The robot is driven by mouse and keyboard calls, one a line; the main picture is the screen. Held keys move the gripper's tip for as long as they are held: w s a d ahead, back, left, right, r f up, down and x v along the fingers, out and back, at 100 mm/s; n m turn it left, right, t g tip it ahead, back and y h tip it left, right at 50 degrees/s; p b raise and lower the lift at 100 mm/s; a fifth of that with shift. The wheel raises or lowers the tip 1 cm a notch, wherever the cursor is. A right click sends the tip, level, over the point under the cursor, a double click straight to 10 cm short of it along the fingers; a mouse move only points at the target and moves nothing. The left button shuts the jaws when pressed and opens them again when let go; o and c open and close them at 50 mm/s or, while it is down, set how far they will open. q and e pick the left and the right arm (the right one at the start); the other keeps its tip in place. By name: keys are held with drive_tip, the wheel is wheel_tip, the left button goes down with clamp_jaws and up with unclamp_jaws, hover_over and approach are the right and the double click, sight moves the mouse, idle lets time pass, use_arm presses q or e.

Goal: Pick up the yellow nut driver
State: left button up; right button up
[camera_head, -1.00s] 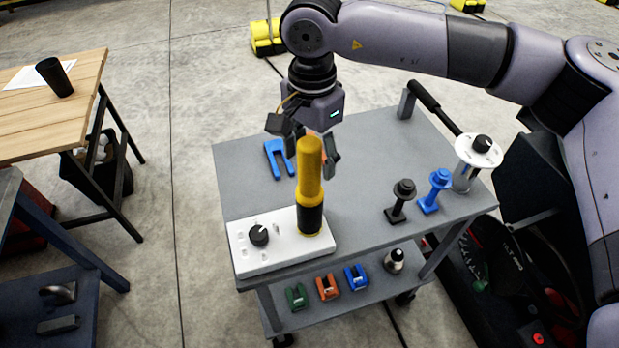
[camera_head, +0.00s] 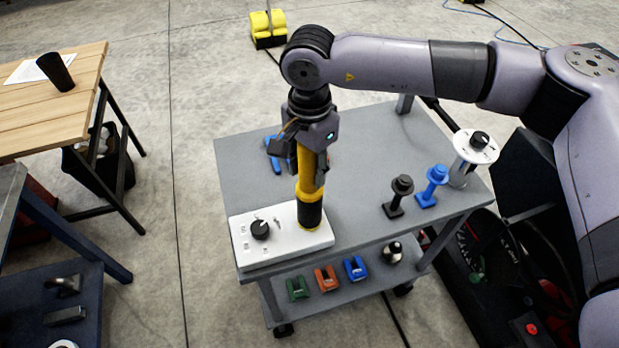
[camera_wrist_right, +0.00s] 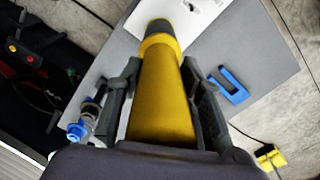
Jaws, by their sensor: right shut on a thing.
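The yellow nut driver (camera_head: 308,190) stands upright, its black lower end at the right part of the white control box on the grey cart. My right gripper (camera_head: 308,160) comes down over its upper part and is shut on it. In the right wrist view the yellow handle (camera_wrist_right: 162,95) fills the space between the two fingers of my right gripper (camera_wrist_right: 164,90), with a finger against each side. Whether the driver's lower tip touches the box is hidden. My left gripper is not in view.
The white box (camera_head: 270,246) has a black knob. The grey cart top (camera_head: 360,160) also bears a blue fork-shaped piece (camera_head: 272,152), a black stand (camera_head: 397,196), a blue stand (camera_head: 432,186) and a white disc (camera_head: 468,147). Coloured blocks lie on the lower shelf. A wooden table (camera_head: 40,110) stands left.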

drive_tip(key=c, duration=0.5)
drive_tip(key=shift+w, duration=0.1)
drive_tip(key=shift+c, duration=0.5)
drive_tip(key=shift+r, duration=0.1)
